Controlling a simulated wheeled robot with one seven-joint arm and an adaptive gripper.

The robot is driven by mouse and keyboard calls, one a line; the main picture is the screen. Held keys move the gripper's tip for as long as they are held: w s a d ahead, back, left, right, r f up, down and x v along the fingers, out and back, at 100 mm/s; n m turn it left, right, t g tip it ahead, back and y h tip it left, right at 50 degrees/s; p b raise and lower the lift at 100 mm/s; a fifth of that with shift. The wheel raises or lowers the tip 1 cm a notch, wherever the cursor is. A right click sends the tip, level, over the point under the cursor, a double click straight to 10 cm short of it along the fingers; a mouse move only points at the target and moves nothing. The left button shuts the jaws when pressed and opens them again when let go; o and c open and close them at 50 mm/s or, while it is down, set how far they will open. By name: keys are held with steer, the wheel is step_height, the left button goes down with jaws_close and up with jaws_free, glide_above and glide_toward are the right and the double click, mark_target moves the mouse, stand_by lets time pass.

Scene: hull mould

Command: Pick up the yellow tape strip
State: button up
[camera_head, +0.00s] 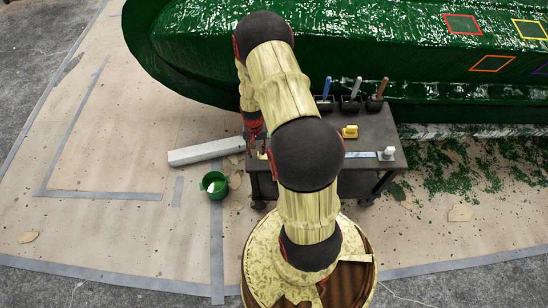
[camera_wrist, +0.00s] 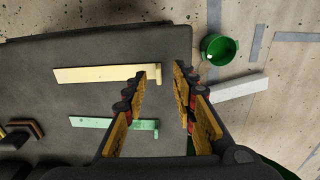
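The yellow tape strip (camera_wrist: 105,74) lies on the dark cart top in the wrist view, a long pale band with a short tab at its right end. A green strip (camera_wrist: 105,123) of similar shape lies below it. I see nothing held; I cannot tell whether the finger touches the strip. In the head view my gripper (camera_head: 255,142) is at the cart's left edge, partly hidden by my arm, which also hides much of the cart top.
The cart (camera_head: 375,133) carries a yellow object (camera_head: 349,131), a white item (camera_head: 388,153) and several handled tools in dark holders (camera_head: 351,104). A green bucket (camera_head: 214,185) and pale beam (camera_head: 208,151) are on the floor at left. The green hull mould (camera_head: 400,45) stands behind.

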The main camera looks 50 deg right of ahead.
mark_target(258, 156)
step_height(258, 156, down, 4)
steer(key=shift+s+b, duration=0.15)
steer(key=shift+b, duration=0.5)
steer(key=shift+c, duration=1.4)
steer(key=c, duration=0.4)
jaws_close()
